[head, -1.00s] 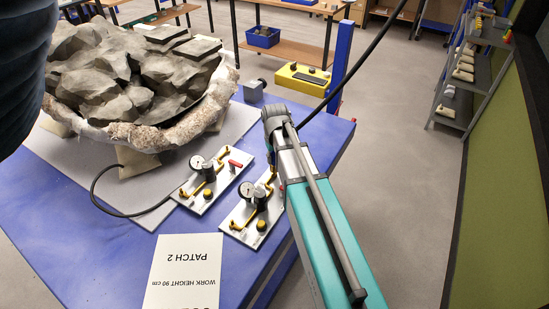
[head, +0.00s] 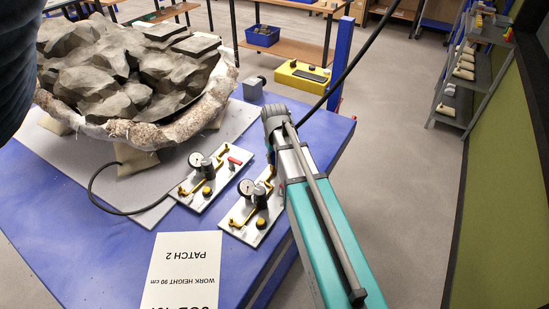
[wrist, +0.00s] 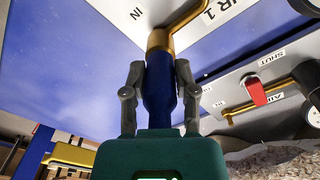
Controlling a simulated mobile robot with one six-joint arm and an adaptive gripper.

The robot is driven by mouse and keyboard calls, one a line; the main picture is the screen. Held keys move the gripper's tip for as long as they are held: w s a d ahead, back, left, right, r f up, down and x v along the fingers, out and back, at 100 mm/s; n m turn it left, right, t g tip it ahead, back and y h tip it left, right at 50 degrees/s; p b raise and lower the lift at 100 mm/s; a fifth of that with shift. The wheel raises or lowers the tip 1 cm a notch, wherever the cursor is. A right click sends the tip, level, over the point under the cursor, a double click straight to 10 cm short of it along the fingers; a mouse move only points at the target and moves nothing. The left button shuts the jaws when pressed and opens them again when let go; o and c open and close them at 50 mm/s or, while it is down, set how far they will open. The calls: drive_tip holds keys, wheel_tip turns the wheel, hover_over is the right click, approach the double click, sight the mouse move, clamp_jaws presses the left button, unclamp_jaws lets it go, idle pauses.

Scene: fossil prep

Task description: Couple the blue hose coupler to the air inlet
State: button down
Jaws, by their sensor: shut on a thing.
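The blue hose coupler (wrist: 158,92) stands between the two grey fingers of my gripper (wrist: 160,98) in the wrist view. The fingers are shut on its sides. Its far end lines up with the brass air inlet (wrist: 160,40), a bent pipe on a white panel marked IN, and appears to meet it. I cannot tell whether it is seated. In the head view this panel (head: 236,228) carries a gauge and a yellow knob at the table edge. My arm hides most of the gripper and coupler there.
A second, similar panel (head: 188,199) with a red handle (head: 234,160) lies to the left. A large fossil in a plaster jacket (head: 150,132) fills the back left of the blue table (head: 100,240). A dark hose (head: 345,75) runs up from the arm's end.

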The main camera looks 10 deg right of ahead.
drive_tip(key=shift+w+r, duration=0.1)
drive_tip(key=shift+w, duration=0.1)
idle(0.3)
drive_tip(key=c, duration=0.8)
unclamp_jaws()
drive_tip(key=o, duration=0.5)
drive_tip(key=shift+s, duration=0.15)
wheel_tip(320, 180, up, 7)
drive_tip(key=p, duration=0.7)
